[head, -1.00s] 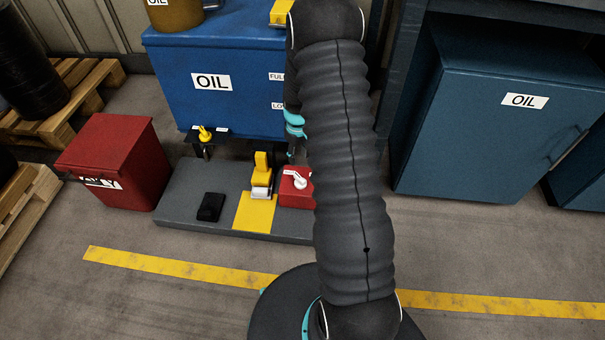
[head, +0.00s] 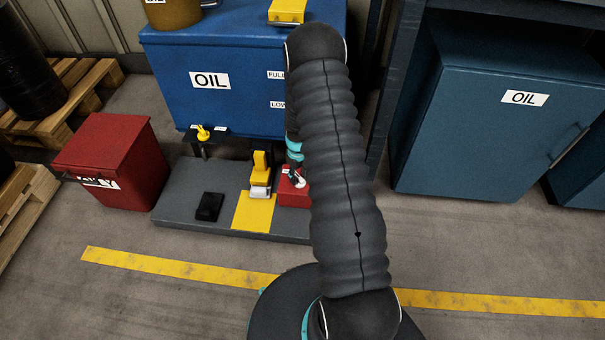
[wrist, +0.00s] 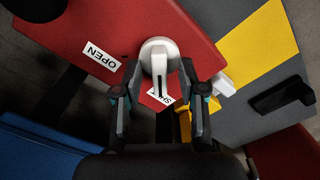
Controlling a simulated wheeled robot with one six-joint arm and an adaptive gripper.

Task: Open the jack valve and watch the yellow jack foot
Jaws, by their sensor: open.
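The jack valve is a white round knob with a lever (wrist: 159,56) on a red block (wrist: 205,45). In the wrist view the lever points from the knob toward the SHUT label, which is partly covered; the OPEN label (wrist: 101,56) is to the left. My gripper (wrist: 162,90) is open, its fingers on either side of the lever; contact cannot be told. In the head view my gripper (head: 296,168) is low over the red block, and my arm hides part of it. The yellow jack (head: 261,164) stands left of the block, with a pale foot part (head: 260,191) near the yellow strip.
A grey base plate (head: 180,215) carries the block, the jack and a black pedal-like piece (head: 209,207). The blue OIL tank (head: 235,105) stands close behind. A red bin (head: 115,160) is at left, a blue cabinet (head: 480,150) at right. Floor in front is clear.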

